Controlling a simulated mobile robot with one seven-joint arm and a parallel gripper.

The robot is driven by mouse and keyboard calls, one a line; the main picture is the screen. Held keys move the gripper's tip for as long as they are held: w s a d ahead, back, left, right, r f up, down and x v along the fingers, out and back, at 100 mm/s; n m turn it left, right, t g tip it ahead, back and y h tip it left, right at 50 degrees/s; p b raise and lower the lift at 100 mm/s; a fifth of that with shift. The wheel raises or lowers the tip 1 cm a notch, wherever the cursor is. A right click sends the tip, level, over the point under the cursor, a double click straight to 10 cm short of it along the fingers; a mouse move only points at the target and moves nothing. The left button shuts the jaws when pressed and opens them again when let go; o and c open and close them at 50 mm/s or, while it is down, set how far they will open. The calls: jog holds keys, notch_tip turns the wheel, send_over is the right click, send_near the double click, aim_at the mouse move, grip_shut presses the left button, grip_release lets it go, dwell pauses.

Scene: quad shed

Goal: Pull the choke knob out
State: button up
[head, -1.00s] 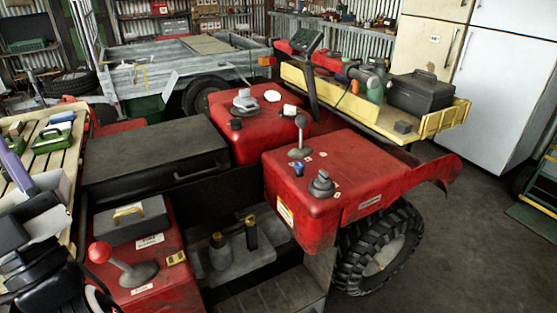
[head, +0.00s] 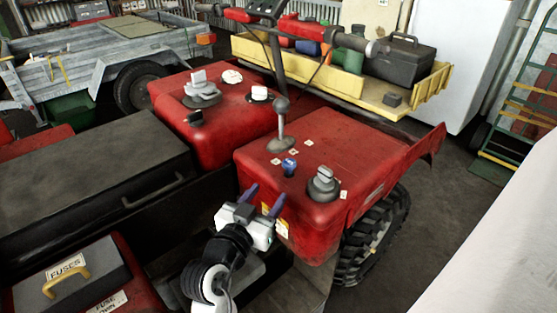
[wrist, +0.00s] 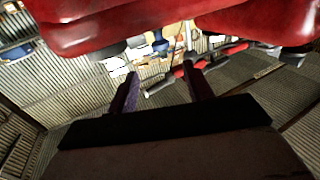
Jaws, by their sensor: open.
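On the right red body panel (head: 330,140) of the quad, in the head view, stand a small blue knob (head: 289,166), a round grey knob (head: 323,186) and a tall grey lever (head: 281,125). A small black knob (head: 195,118) sits on the front edge of the left red panel (head: 215,135). The labels by them are too small to read, so I cannot tell which is the choke knob. My gripper (head: 268,192) is open and empty, just in front of the right panel, left of and below the blue knob. The wrist view shows its fingers (wrist: 160,75) apart.
A black box (head: 90,180) lies left of my gripper. A grey fuse box (head: 75,275) stands at the lower left. A yellow rack (head: 350,80) carrying a toolbox (head: 410,70) is behind. A pale surface fills the lower right.

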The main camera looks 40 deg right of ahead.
aim_at(287, 167)
jog(key=p+x, duration=0.3)
jog(key=x, duration=1)
jog(key=shift+r, duration=0.1)
